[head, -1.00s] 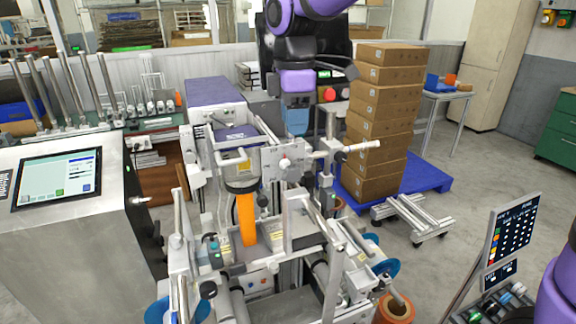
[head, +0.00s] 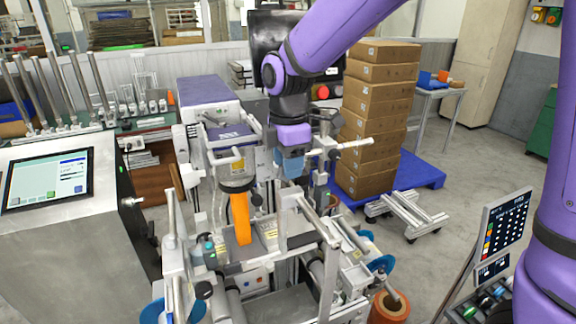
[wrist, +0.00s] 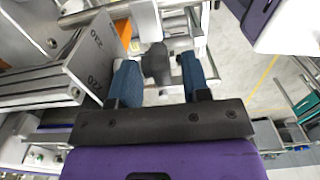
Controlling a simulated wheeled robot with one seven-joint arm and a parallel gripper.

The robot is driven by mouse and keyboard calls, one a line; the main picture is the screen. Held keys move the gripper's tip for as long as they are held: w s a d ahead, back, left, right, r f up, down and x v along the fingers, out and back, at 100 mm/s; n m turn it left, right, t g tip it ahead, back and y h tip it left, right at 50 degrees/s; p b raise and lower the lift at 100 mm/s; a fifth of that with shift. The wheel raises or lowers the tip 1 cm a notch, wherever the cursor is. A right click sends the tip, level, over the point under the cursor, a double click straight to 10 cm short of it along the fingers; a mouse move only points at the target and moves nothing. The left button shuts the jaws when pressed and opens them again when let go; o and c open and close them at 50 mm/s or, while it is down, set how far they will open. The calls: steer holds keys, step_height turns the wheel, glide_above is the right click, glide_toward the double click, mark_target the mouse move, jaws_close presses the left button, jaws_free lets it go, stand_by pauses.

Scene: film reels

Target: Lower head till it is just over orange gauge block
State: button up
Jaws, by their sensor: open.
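The orange gauge block (head: 240,218) stands upright on the machine's bed. The head (head: 238,184), with a dark round lower rim, is directly above it. Their edges meet in the head view, so I cannot tell whether there is a gap. My gripper (head: 291,175) points down, to the right of the head, with blue fingers apart. In the wrist view my gripper (wrist: 156,78) has a dark knob (wrist: 157,62) between or just beyond its fingers; contact is unclear. An orange patch (wrist: 122,32), probably the block, shows past a metal plate marked 220 and 230.
A white-handled bar (head: 355,143) sticks out right of my gripper. Metal rails and rollers fill the machine's front. A control screen (head: 48,180) stands left, and stacked cartons (head: 375,120) stand on a blue pallet behind right.

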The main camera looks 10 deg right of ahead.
steer(key=shift+f, duration=0.5)
steer(key=c, duration=0.7)
steer(key=shift+a+f+h, duration=0.1)
steer(key=shift+h, duration=0.2)
steer(key=shift+s+a+h, duration=0.1)
steer(key=shift+a+h, duration=0.1)
steer(key=shift+h, duration=1)
steer(key=shift+a+t+h, duration=0.15)
steer(key=shift+t+h, duration=0.45)
steer(key=shift+h, duration=0.7)
steer(key=shift+o, duration=0.2)
